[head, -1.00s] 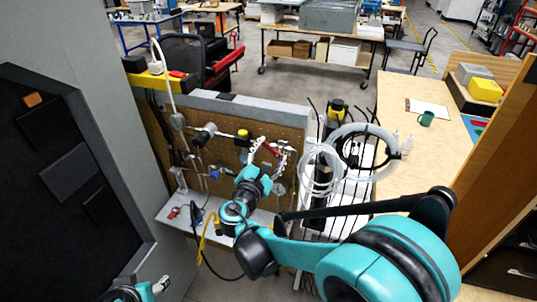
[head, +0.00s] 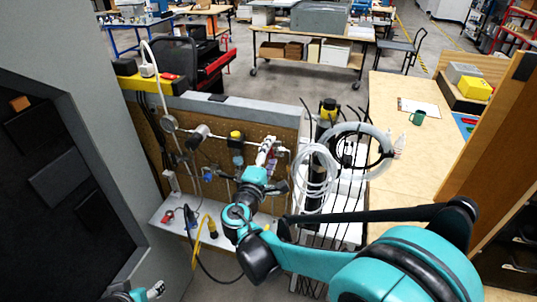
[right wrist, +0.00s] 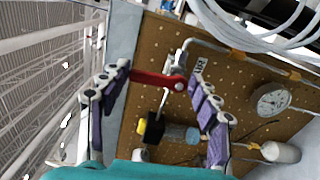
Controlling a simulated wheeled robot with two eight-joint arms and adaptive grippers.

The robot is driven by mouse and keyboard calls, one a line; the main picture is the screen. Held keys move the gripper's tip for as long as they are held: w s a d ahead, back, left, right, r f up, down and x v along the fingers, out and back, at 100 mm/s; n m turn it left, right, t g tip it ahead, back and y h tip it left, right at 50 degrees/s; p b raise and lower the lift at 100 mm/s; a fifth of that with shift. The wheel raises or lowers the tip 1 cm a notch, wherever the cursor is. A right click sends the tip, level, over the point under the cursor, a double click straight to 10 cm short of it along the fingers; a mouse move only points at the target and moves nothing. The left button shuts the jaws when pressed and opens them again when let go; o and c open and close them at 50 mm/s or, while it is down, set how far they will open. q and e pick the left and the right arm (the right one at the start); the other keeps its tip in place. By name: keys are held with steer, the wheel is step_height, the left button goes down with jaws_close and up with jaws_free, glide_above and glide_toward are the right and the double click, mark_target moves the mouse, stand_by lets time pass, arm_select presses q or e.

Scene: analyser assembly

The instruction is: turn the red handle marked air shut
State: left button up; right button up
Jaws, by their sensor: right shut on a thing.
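The red handle (right wrist: 158,81) lies across the space between my right gripper's fingers in the right wrist view, with its pivot end by the white pipe fitting. My right gripper (head: 266,150) is at the upper right of the pegboard panel (head: 217,137) in the head view. It is shut on the red handle; the gripper also shows in the right wrist view (right wrist: 155,76). In the head view the gripper hides most of the handle. I cannot read the air label. Part of my left gripper (head: 156,290) shows at the bottom left, away from the panel; its jaws are unclear.
A yellow-and-black fitting (head: 236,136) sits just left of my right gripper. A pressure gauge (right wrist: 270,100) is on the board. Coiled white hoses (head: 316,170) hang right of the panel. A grey shelf (head: 176,214) juts out below it.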

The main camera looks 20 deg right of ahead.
steer(key=shift+s+d+m, duration=0.1)
steer(key=shift+m, duration=0.4)
steer(key=o, duration=1.2)
steer(key=shift+c, duration=0.2)
steer(key=v, duration=1.2)
